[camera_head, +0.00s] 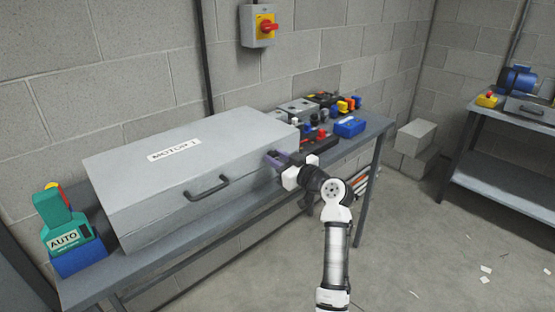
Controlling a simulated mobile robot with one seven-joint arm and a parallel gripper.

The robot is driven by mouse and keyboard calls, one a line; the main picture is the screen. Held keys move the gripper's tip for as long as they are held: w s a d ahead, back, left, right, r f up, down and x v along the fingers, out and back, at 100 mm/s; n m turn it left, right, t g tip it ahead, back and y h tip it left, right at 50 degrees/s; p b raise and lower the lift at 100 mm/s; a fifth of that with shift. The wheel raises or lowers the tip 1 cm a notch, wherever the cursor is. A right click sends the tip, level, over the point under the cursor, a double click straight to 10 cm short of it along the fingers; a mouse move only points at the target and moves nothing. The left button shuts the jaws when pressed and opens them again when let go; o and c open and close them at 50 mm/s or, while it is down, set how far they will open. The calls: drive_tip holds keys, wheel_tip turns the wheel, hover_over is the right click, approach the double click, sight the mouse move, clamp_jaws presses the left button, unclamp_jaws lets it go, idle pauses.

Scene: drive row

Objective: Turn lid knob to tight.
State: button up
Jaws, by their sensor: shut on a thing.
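A large grey box labelled "MOTOR 1" (150,185) lies on the bench, with a dark bar handle (208,188) on its front face. My gripper (274,160) is at the right end of that front face, reaching in from the right. Its jaws are shut on the lid knob, which is mostly hidden behind the gripper. The knob's turn position and any marks around it cannot be made out.
The box stands on a grey metal bench (262,203). A green and blue device marked "AUTO" (66,235) stands left. A blue box (349,127) and several small parts lie right. A red and yellow switch (266,27) hangs on the wall.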

drive_tip(key=m, duration=0.3)
drive_tip(key=shift+m, duration=0.3)
drive_tip(key=m+p, duration=0.2)
drive_tip(key=m, duration=0.2)
drive_tip(key=shift+w+r+m, duration=0.1)
drive_tip(key=shift+m, duration=0.2)
drive_tip(key=m+p, duration=0.2)
drive_tip(key=m, duration=0.2)
drive_tip(key=shift+d, duration=0.1)
drive_tip(key=shift+f+m+p, duration=0.2)
drive_tip(key=shift+m+p, duration=0.65)
drive_tip(key=shift+m, duration=0.55)
drive_tip(key=o, duration=1)
drive_tip(key=shift+d, duration=0.1)
